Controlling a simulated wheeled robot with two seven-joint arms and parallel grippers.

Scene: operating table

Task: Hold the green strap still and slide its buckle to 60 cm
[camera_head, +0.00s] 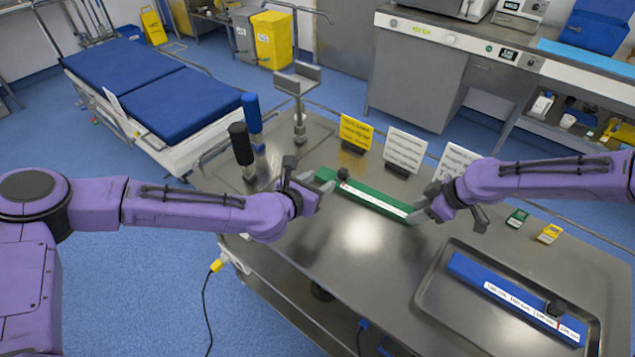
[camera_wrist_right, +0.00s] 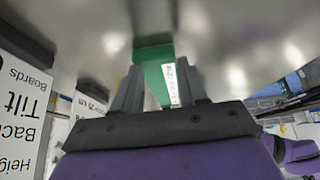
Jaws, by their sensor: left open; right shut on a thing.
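The green strap (camera_head: 375,199) lies on the steel table, with a white scale strip along it. Its small dark buckle (camera_head: 343,174) sits near the strap's left end. My right gripper (camera_head: 416,214) is shut on the strap's right end. In the right wrist view the green strap (camera_wrist_right: 154,72) runs between the two fingers (camera_wrist_right: 158,90). My left gripper (camera_head: 318,187) is open at the strap's left end, close to the buckle. I cannot tell whether it touches the strap. The scale figures are too small to read.
A blue strap (camera_head: 510,296) with a dark buckle lies in a steel tray (camera_head: 432,290) at the front right. Yellow and white cards (camera_head: 404,148) stand behind the strap. Small green (camera_head: 517,218) and yellow (camera_head: 549,233) items stand right. Upright handles (camera_head: 241,145) stand left.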

